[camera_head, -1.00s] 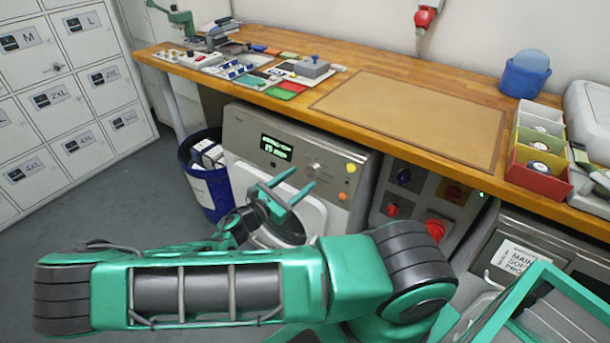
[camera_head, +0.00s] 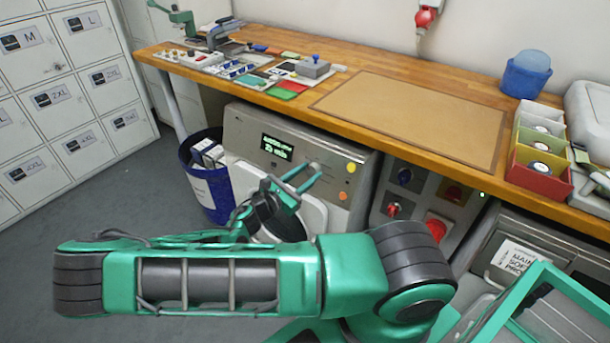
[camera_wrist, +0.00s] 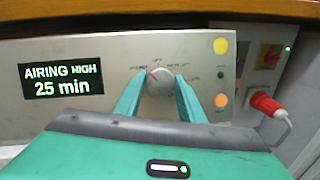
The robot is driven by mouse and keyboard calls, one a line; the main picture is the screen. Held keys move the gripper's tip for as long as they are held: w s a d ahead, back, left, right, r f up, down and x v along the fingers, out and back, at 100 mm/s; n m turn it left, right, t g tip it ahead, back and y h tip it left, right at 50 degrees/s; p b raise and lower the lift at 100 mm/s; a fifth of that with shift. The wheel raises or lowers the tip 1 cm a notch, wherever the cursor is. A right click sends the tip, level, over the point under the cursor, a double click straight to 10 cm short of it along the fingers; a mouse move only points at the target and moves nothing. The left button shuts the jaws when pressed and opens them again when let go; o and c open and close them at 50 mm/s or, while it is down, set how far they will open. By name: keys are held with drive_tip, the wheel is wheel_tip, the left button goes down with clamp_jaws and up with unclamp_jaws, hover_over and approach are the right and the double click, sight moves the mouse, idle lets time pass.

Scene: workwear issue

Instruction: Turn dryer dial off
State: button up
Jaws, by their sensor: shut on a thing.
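The dryer (camera_head: 238,121) stands under the bench. Its round silver dial (camera_wrist: 159,82) sits on the front panel; it also shows at the fingertips in the head view (camera_head: 314,167). Small labels ring the dial, with one at the top that seems to read OFF. A reddish mark on the dial points to the upper left. The lit display (camera_wrist: 61,80) reads "AIRING HIGH 25 min". My gripper (camera_wrist: 157,86) is shut on the dial, one green finger on each side. The fingers hide part of the dial's sides.
A yellow button (camera_wrist: 220,46) and an orange button (camera_wrist: 221,101) lie right of the dial. A control panel with a red plug (camera_head: 437,228) is further right. A blue bin (camera_head: 207,185) stands left of the dryer. The wooden bench edge (camera_head: 300,112) overhangs above.

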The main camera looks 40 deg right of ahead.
drive_tip(key=shift+d+m, duration=0.1)
drive_tip(key=shift+m, duration=0.3)
drive_tip(key=m+g, duration=0.1)
drive_tip(key=m, duration=0.2)
drive_tip(key=shift+d+g, duration=0.1)
drive_tip(key=shift+g, duration=0.2)
drive_tip(key=m+g, duration=0.1)
drive_tip(key=m, duration=0.2)
drive_tip(key=m+y, duration=0.1)
drive_tip(key=m, duration=0.2)
drive_tip(key=shift+r+m+g, duration=0.15)
drive_tip(key=shift+m+g, duration=0.15)
drive_tip(key=shift+g, duration=0.1)
drive_tip(key=o, duration=1)
drive_tip(key=shift+o, duration=0.2)
